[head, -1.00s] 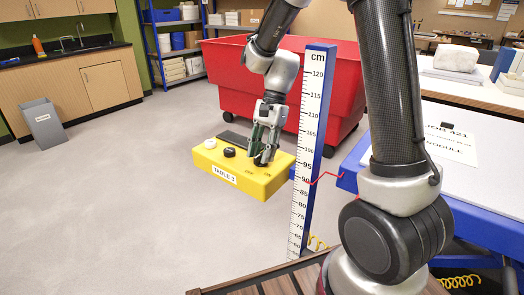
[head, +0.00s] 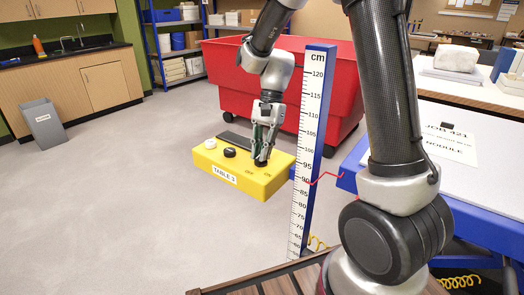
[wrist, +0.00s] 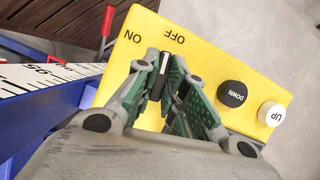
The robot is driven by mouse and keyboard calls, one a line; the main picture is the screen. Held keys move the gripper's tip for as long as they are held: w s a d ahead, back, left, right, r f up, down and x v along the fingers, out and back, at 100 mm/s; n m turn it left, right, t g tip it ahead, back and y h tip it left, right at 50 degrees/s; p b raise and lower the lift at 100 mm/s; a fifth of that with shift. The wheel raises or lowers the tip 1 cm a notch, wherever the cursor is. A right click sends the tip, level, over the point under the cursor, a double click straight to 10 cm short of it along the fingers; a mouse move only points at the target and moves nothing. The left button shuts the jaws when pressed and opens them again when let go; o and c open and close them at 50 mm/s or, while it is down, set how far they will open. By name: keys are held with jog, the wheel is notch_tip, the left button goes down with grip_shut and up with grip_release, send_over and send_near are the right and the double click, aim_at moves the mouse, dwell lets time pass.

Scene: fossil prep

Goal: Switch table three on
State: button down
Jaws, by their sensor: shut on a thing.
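The yellow control box (head: 235,182), labelled TABLE 3, is mounted beside the upright height scale in the head view. It fills much of the wrist view (wrist: 215,60), with ON and OFF printed near its edge. A black rotary knob (wrist: 164,65) with a white line is on the box near these words.
A black DOWN button (wrist: 232,93) and a white UP button (wrist: 271,113) are on the same box. The blue post with the cm scale (head: 311,150) stands close beside it. A blue-framed table (head: 470,190) is at right and a red bin (head: 225,80) behind.

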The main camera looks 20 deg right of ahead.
jog(key=n+h, duration=0.1)
jog(key=n, duration=0.1)
jog(key=n+g, duration=0.1)
jog(key=n, duration=0.2)
jog(key=shift+a+f+h, duration=0.1)
jog(key=shift+a+h, duration=0.05)
jog(key=shift+h, duration=0.25)
jog(key=shift+n+g+h, duration=0.3)
jog(key=shift+n+h, duration=0.5)
jog(key=shift+n, duration=1.7)
jog(key=c, duration=1.5)
grip_release()
jog(key=v, duration=1.2)
jog(key=shift+a, duration=0.15)
